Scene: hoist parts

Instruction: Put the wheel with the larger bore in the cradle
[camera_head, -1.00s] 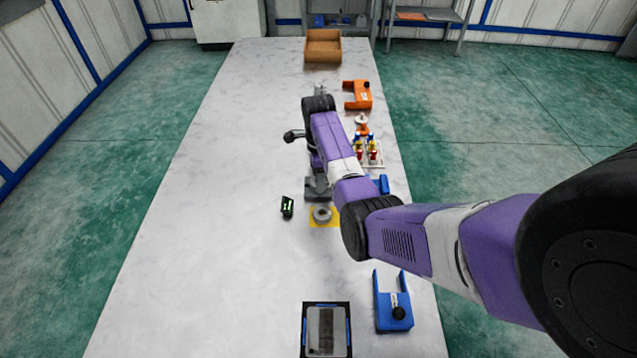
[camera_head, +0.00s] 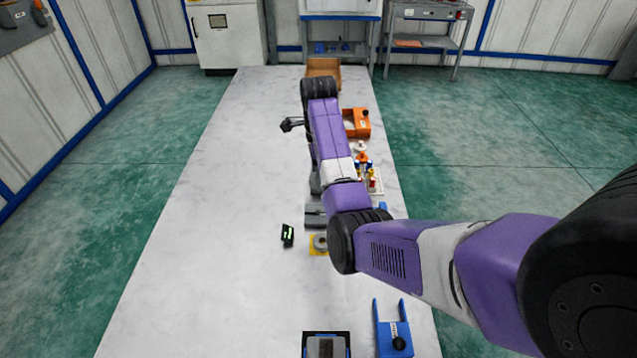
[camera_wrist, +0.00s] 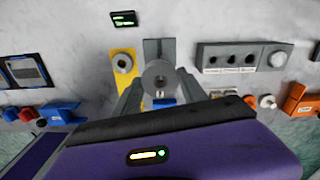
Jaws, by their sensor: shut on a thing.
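My gripper (camera_wrist: 159,88) is shut on a grey wheel (camera_wrist: 159,70) with a small dark bore, held between its two fingers. A second grey wheel (camera_wrist: 122,62) lies on a yellow plate (camera_wrist: 125,84); it also shows in the head view (camera_head: 320,242), partly behind my arm. A dark grey block (camera_wrist: 152,46), which looks like the cradle, is just beyond the held wheel; part of it shows in the head view (camera_head: 314,214). The held wheel overlaps the block in the wrist view; I cannot tell whether they touch. In the head view my arm hides the gripper and held wheel.
A grey panel with holes (camera_wrist: 240,57) stands right of the block in the wrist view. Blue (camera_head: 393,340) and orange (camera_head: 357,122) forked parts lie along the right. The table's left side is clear.

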